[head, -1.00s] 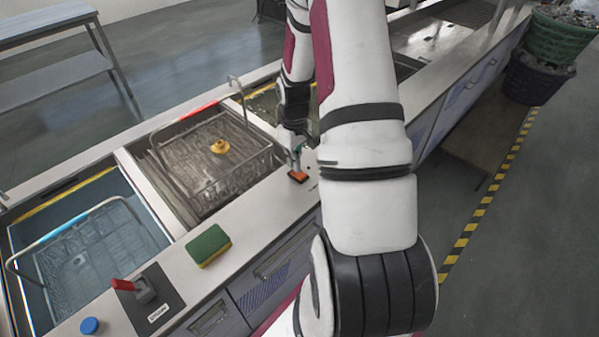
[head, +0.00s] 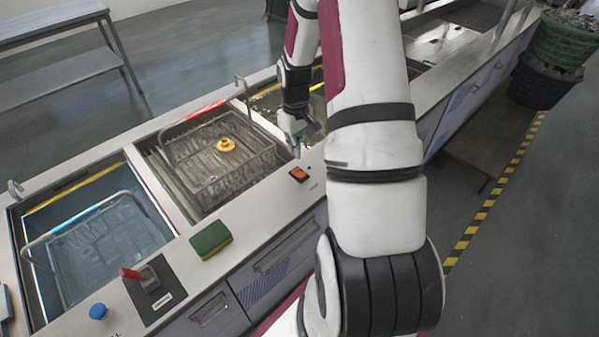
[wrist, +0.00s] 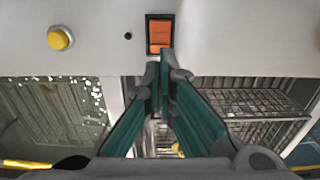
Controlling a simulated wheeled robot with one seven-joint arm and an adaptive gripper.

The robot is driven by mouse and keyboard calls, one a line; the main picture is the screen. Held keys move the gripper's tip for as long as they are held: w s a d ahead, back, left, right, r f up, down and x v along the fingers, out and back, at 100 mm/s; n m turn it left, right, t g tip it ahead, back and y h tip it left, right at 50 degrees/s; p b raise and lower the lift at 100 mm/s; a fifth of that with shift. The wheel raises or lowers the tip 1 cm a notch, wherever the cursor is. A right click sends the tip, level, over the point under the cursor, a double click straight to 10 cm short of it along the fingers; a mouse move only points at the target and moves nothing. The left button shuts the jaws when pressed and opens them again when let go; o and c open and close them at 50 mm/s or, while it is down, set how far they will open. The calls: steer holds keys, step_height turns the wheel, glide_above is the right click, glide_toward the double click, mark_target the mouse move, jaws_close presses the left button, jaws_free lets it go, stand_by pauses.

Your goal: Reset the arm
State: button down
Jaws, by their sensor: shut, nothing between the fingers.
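My gripper (wrist: 160,72) is shut and empty. In the wrist view its two green-sided fingers meet just below an orange rocker switch (wrist: 160,33) in a black frame. The same switch shows in the head view (head: 298,174) on the pale counter top. In the head view my gripper (head: 297,150) is small and partly hidden, above the counter's inner edge near the switch. It appears apart from the switch. My arm reaches across the right middle of the head view and hides part of the counter.
A tank with a wire basket (head: 200,180) holding a yellow piece stands left of the switch. A blue-water tank (head: 60,215) is farther left. A green sponge (head: 210,240), red lever (head: 130,274) and blue button (head: 98,311) are on the counter. A yellow button (wrist: 59,38) is near the switch.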

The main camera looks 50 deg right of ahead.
stand_by(0.3)
steer(key=s+a+r+t+h, duration=0.1)
steer(key=a+r, duration=0.6)
steer(key=r, duration=0.5)
steer(key=s+a+r+t, duration=0.1)
steer(key=a+r, duration=0.6)
steer(key=r, duration=0.4)
steer(key=s+a+r+t, duration=0.1)
steer(key=s+a+r, duration=0.4)
steer(key=s+a, duration=0.1)
steer(key=s+a+r+t+y, duration=0.1)
steer(key=s+a+r+t, duration=0.1)
steer(key=s+a+r, duration=0.2)
steer(key=s+a, duration=0.3)
steer(key=s, duration=0.1)
steer(key=shift+s+a+r+n+t, duration=0.2)
steer(key=shift+r+n+t, duration=0.1)
steer(key=shift+r, duration=0.1)
